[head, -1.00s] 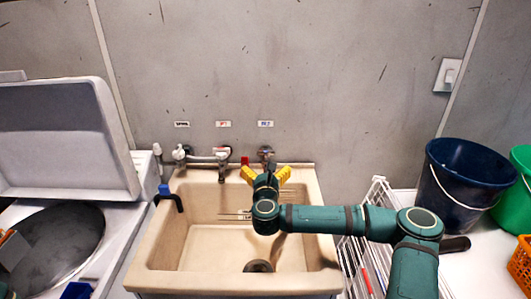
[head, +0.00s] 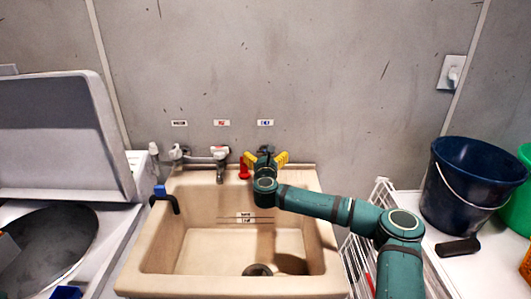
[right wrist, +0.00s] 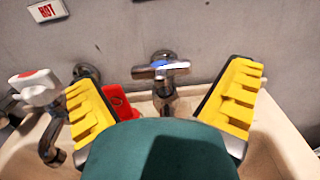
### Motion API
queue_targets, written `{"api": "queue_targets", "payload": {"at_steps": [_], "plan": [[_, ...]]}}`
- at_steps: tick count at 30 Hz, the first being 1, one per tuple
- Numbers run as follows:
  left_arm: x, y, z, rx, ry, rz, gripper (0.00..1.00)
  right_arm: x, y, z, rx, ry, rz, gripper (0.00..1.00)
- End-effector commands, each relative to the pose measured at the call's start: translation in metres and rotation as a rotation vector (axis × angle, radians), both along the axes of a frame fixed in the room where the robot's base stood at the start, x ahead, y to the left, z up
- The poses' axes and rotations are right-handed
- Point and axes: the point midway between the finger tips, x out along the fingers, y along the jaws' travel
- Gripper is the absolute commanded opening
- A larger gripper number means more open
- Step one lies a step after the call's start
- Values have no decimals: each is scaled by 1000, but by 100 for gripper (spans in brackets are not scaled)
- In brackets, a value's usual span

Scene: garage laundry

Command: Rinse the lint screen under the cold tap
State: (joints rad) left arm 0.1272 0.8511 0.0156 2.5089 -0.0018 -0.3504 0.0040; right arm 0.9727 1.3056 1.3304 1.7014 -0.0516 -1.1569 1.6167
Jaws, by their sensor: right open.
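The cold tap (right wrist: 165,80), a chrome tap with a cross handle, stands at the back of the sink. My right gripper (head: 267,158) is open in front of it; in the right wrist view the tap shows between the yellow fingers, with no contact visible. In the head view the gripper mostly hides this tap, under a blue-marked label (head: 265,122). The beige sink (head: 150,285) holds no water that I can see, and its drain (head: 257,270) shows. I cannot make out the lint screen in either view. My left gripper is not in view.
The hot tap (head: 220,155) and a red object (head: 244,170) stand left of the cold tap. A dark hook-shaped piece (head: 168,203) sits on the sink's left rim. A white wire rack (head: 362,250) and navy bucket (head: 465,190) are at right. An open-lidded machine (head: 65,130) is at left.

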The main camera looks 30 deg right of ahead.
Motion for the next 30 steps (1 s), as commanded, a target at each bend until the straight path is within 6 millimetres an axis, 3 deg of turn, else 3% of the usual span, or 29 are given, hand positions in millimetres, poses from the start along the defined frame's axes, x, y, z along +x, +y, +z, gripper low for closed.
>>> {"api": "queue_targets", "payload": {"at_steps": [7,19,24,25,30], "plan": [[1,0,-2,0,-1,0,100,23,-10,0,1,0,1,100],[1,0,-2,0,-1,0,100,27,-13,0,0,0,1,100],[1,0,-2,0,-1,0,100,27,-13,0,0,0,1,40],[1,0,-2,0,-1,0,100,27,-13,0,0,0,1,34],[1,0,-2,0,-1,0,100,27,-12,0,0,1,1,33]]}}
